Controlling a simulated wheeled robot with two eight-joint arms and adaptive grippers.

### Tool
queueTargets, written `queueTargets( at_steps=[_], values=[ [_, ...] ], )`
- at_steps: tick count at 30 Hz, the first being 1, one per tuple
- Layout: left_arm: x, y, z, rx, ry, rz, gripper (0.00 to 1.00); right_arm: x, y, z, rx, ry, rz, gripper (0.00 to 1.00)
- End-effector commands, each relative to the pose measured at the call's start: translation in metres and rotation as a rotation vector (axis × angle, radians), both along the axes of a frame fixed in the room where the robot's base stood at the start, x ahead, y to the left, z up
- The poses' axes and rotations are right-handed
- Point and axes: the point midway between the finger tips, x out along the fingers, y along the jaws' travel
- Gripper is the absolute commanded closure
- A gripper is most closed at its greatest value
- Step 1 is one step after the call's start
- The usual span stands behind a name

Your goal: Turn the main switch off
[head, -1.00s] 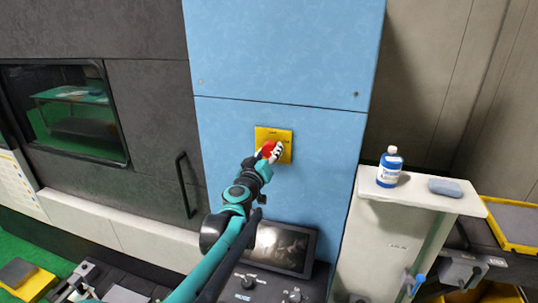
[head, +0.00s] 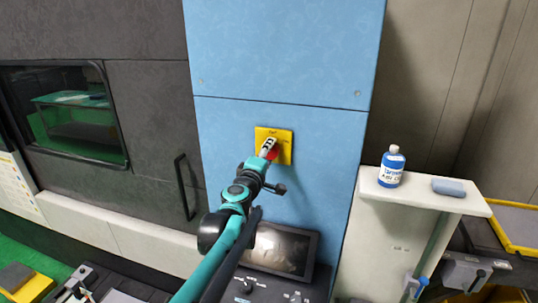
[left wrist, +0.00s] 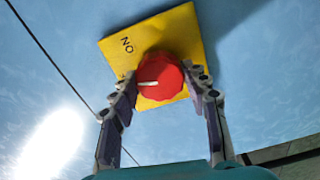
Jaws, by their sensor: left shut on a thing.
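The main switch is a red round knob (left wrist: 160,80) with a white pointer line, on a yellow plate (left wrist: 185,35) fixed to the blue cabinet front. The plate also shows in the head view (head: 285,148), where my gripper covers most of the knob. My left gripper (head: 269,149) is at the knob. In the left wrist view its fingers (left wrist: 163,77) are shut on the knob from both sides. The word ON on the plate appears turned round in this view, and the white line points to the left of the picture. My right gripper is not in view.
A dark monitor (head: 282,250) sits below the switch on the cabinet. To the right, a white shelf (head: 420,200) carries a blue-labelled bottle (head: 391,168) and a blue-grey block (head: 449,187). A dark door with a black handle (head: 184,187) is at the left.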

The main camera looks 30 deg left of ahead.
Motion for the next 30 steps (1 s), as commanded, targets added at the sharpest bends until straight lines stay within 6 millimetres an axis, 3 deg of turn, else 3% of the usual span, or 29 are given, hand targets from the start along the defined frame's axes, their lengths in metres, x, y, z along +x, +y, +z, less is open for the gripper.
queueTargets(
  at_steps=[12,30],
  values=[
    [-0.0003,0.0007,-0.0008,-0.246,-0.059,0.002,0.83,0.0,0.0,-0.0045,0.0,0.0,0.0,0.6],
    [-0.0005,0.0004,-0.0009,-0.31,-0.075,0.002,0.83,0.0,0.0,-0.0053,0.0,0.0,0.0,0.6]
  ],
)
